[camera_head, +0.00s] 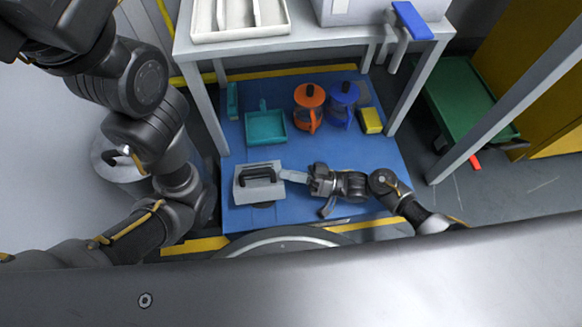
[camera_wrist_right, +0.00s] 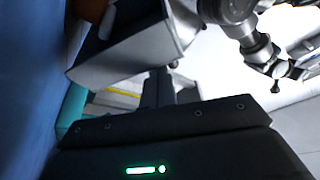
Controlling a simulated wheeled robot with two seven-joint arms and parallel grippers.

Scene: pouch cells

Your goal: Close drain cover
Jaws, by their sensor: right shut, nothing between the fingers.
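A light grey, box-like cover (camera_head: 243,193) with a black handle stands on the blue mat, and looks like the drain cover. A dark round patch, possibly the drain, shows partly at its lower edge. In the right wrist view, a grey panel with a dark side (camera_wrist_right: 150,50), likely the same cover, is close ahead. My right gripper (camera_head: 290,176) is shut and empty at the cover's right side; I cannot tell whether it touches. Its narrow fingers show in the right wrist view (camera_wrist_right: 170,88). My left arm fills the left, but its gripper is not clearly visible.
The blue mat (camera_head: 285,215) lies under a white table (camera_head: 310,40). A teal dustpan (camera_head: 265,124), an orange jug (camera_head: 308,105), a blue jug (camera_head: 342,100) and a yellow block (camera_head: 371,121) stand behind the cover. A green cart (camera_head: 462,100) stands right.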

